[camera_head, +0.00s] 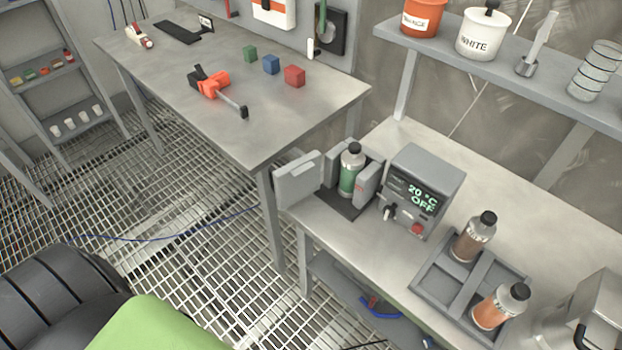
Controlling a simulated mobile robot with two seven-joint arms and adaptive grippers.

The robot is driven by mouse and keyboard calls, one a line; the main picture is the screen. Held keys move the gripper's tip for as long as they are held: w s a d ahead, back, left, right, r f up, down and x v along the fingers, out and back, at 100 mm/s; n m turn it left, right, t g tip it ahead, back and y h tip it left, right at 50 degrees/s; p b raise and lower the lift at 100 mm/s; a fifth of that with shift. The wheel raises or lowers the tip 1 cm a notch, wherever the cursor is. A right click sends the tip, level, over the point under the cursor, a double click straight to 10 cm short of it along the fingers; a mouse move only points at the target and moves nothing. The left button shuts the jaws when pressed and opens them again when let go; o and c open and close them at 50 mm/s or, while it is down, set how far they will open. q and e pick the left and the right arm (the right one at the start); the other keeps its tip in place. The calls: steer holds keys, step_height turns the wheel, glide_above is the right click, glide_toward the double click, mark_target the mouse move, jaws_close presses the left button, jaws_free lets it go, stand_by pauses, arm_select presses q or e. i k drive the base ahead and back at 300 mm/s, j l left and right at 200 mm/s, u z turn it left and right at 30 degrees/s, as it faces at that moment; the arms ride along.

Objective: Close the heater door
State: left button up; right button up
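The heater (424,188) is a grey unit on the right-hand bench. Its display reads "20 °C" and "OFF", with a dark knob and a red button below. On its left is an open compartment with a green bottle (348,181) with a black cap standing upright between grey walls. The heater door (298,179) is a grey panel swung out to the left, standing open near the bench's left corner. Neither of my grippers is in view.
A shelf (516,73) with pots is above. A second table (190,90) holds a red-black tool (213,85) and coloured cubes. Open grating floor lies left of the bench.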

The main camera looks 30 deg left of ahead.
mark_target(293, 181)
steer(key=i+j+z, duration=0.1)
steer(key=j+z, duration=0.85)
steer(key=j, duration=0.15)
steer(key=k+j+z, duration=0.1)
steer(key=j+z, duration=0.4)
steer(key=k+j, duration=0.1)
steer(key=j, duration=0.65)
steer(key=k+j, duration=0.15)
steer(key=j, duration=0.25)
steer(key=k+j, duration=0.1)
steer(key=j, duration=0.3)
steer(key=z, duration=0.05)
